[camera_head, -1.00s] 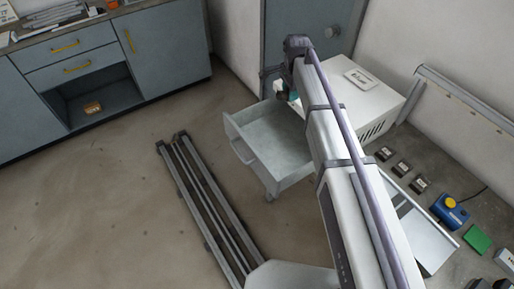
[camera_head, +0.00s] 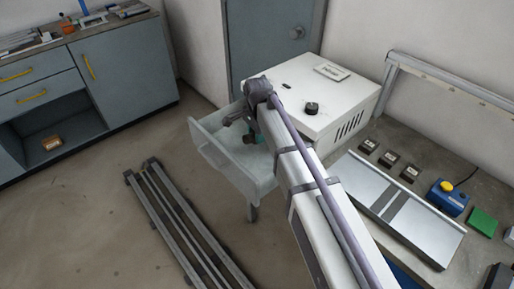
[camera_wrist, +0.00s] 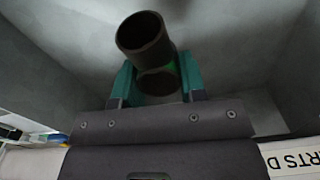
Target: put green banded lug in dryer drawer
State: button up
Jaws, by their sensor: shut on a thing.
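The lug (camera_wrist: 145,38), a dark hollow cylinder with a little green showing low on its side, is between the teal fingers of my gripper (camera_wrist: 158,80) in the wrist view. My gripper is shut on it. The dryer drawer (camera_head: 228,165) is pulled open from the white dryer (camera_head: 335,85) in the head view. My gripper (camera_head: 250,138) is over or within the drawer's opening. In the wrist view, the drawer's grey inner walls (camera_wrist: 50,65) surround the lug. I cannot tell whether the lug touches the drawer floor.
A bench at right bears a metal plate (camera_head: 430,225), several dark blocks (camera_head: 388,158), a blue box with a yellow knob (camera_head: 448,198) and a green block (camera_head: 483,222). Metal rails (camera_head: 180,225) lie on the floor. A grey cabinet (camera_head: 120,70) stands at left.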

jog(key=shift+f+b, duration=1.85)
jog(key=shift+f, duration=0.1)
jog(key=o, duration=1)
jog(key=shift+r, duration=0.1)
notch_tip(320, 180, up, 13)
jog(key=p, duration=1.2)
jog(key=shift+f+p, duration=0.2)
jog(key=shift+p, duration=0.2)
jog(key=shift+f, duration=0.1)
jog(key=s+d+n, duration=0.3)
jog(key=s+d, duration=0.3)
jog(key=s+d+n, duration=0.4)
jog(key=s+d, duration=0.1)
jog(key=s, duration=0.2)
jog(key=s+d+n, duration=0.4)
jog(key=s+d, duration=0.2)
jog(key=shift+s+d, duration=0.3)
